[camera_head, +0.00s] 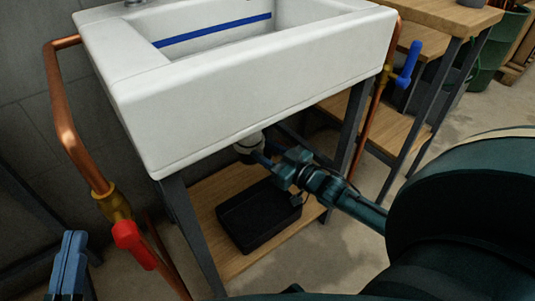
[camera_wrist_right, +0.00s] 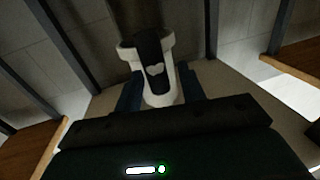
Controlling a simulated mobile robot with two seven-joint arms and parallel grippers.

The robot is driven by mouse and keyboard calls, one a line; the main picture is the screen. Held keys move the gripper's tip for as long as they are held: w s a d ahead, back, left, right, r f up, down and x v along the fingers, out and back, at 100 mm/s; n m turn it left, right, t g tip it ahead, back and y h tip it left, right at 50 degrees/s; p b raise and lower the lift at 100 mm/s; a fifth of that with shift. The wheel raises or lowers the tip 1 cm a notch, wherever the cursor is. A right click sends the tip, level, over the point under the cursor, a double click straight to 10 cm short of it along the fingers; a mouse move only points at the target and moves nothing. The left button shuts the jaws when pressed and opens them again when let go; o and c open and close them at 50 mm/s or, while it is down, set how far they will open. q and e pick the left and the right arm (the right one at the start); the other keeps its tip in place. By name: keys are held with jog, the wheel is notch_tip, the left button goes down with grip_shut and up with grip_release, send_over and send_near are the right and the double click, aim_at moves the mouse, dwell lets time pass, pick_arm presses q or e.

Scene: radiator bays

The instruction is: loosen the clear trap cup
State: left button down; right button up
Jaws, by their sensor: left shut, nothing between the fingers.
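The trap hangs under the white sink (camera_head: 250,90), and its white body (camera_head: 248,148) shows just below the basin. In the right wrist view the white trap part (camera_wrist_right: 163,98) has a dark face with a pale patch. I cannot make out clearly which part is the clear cup. My right gripper (camera_head: 259,157) reaches under the sink to the trap. Its blue fingers (camera_wrist_right: 160,90) stand on both sides of the white part; whether they press on it is too dark to tell. My left gripper (camera_head: 73,262) is shut and empty at the lower left.
A black tray (camera_head: 240,238) lies on the wooden shelf (camera_head: 232,262) below the trap. A copper pipe with a red valve handle (camera_head: 134,244) stands at the left. A blue valve handle (camera_head: 408,64) is at the right. Dark sink-stand legs flank the space under the basin.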

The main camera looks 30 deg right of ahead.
jog(key=shift+c, duration=0.3)
grip_shut()
dwell(0.3)
